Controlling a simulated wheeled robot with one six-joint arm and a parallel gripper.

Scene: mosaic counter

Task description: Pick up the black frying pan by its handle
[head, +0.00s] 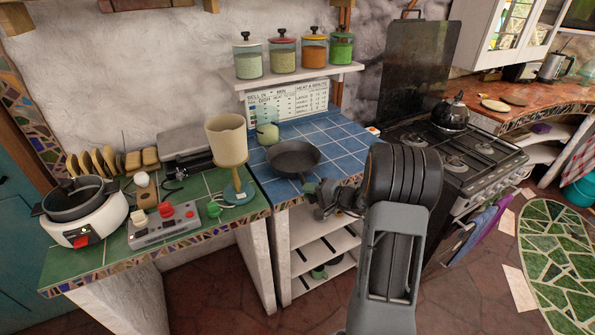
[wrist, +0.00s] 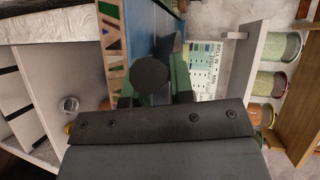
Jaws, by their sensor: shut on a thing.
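The black frying pan (head: 293,158) shows in the head view over the blue tiled counter, its round bowl upright and its handle pointing toward me. I cannot tell whether its base touches the tiles. My gripper (head: 310,188) is at the handle, by the counter's front edge, and is shut on it. In the wrist view, a dark rounded piece, which looks like the handle end (wrist: 150,75), sits between the green fingers of my gripper. The rest of the pan is mostly hidden there.
The stove (head: 470,155) with a kettle (head: 452,113) is to the right. A jar shelf (head: 290,75) hangs above; blue tiles right of the pan are clear.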

